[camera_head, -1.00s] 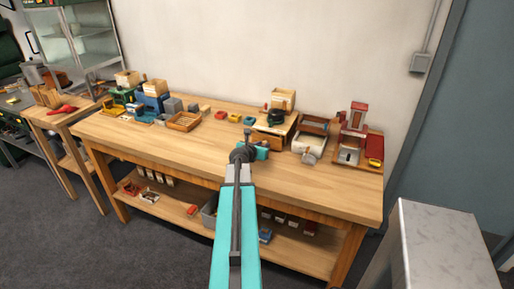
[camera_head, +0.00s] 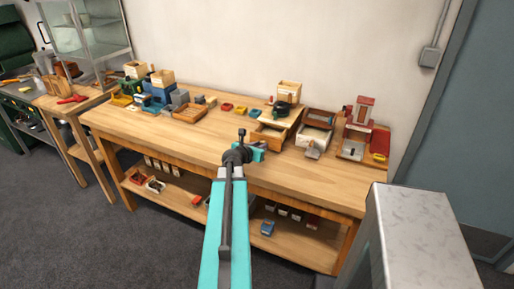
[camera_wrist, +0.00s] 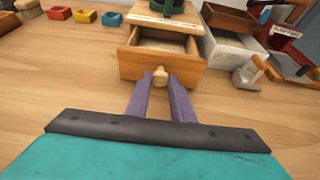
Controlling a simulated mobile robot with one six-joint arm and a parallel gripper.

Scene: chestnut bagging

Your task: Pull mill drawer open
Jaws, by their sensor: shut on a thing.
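The mill is a wooden box (camera_wrist: 166,18) with a green part on top; it also shows in the head view (camera_head: 285,106) near the back of the bench. Its drawer (camera_wrist: 160,62) stands pulled out toward me, and the empty-looking inside shows behind the front board. A round wooden knob (camera_wrist: 160,77) sits at the middle of the drawer front. My gripper (camera_wrist: 161,84) is shut on the knob, one purple finger on each side. In the head view my arm largely hides the gripper.
Small red, yellow and blue trays (camera_wrist: 85,15) lie left of the mill. A white box with a brown tray (camera_wrist: 230,45) and a grey scoop (camera_wrist: 245,75) stand close on the right. The bench top (camera_head: 180,140) in front is mostly clear.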

